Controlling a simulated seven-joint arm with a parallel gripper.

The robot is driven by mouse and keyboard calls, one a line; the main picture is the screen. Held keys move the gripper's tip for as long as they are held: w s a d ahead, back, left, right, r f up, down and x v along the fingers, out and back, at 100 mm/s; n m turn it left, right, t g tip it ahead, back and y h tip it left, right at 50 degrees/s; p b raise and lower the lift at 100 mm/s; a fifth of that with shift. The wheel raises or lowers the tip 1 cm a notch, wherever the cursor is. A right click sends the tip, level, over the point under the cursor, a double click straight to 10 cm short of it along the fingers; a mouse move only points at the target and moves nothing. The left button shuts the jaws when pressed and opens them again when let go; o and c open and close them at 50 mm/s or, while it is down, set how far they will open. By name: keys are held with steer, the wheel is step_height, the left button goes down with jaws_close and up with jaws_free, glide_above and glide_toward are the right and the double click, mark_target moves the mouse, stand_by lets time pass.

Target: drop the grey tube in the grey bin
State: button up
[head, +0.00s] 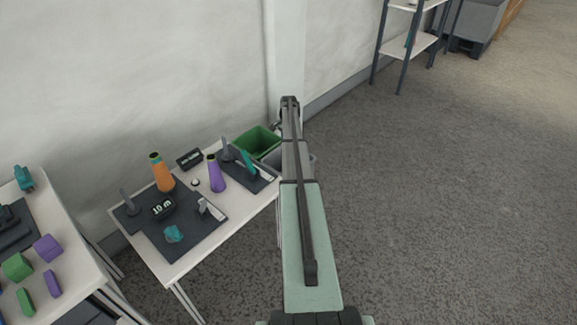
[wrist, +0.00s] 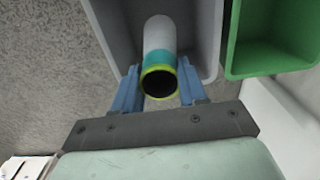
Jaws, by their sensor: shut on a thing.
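In the wrist view my gripper (wrist: 160,90) is shut on the grey tube (wrist: 159,35), which has a teal band and a yellow-green rim around a dark open end. The tube's far end points into the grey bin (wrist: 208,50), and the tube overlaps the bin's opening. I cannot tell whether it touches the bin's floor. In the head view the grey bin (head: 272,160) shows only in part behind my arm. My gripper and the tube are hidden there by the arm.
A green bin (head: 258,142) stands beside the grey bin; it also shows in the wrist view (wrist: 236,60). A second table with coloured blocks (head: 47,247) is at left.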

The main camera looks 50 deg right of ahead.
step_height(320, 180, down, 8)
steer(key=shift+f, duration=0.15)
stand_by(0.4)
steer(key=shift+f, duration=0.65)
steer(key=o, duration=1.1)
step_height(320, 180, up, 13)
steer(key=shift+r, duration=0.15)
steer(key=shift+a, duration=0.1)
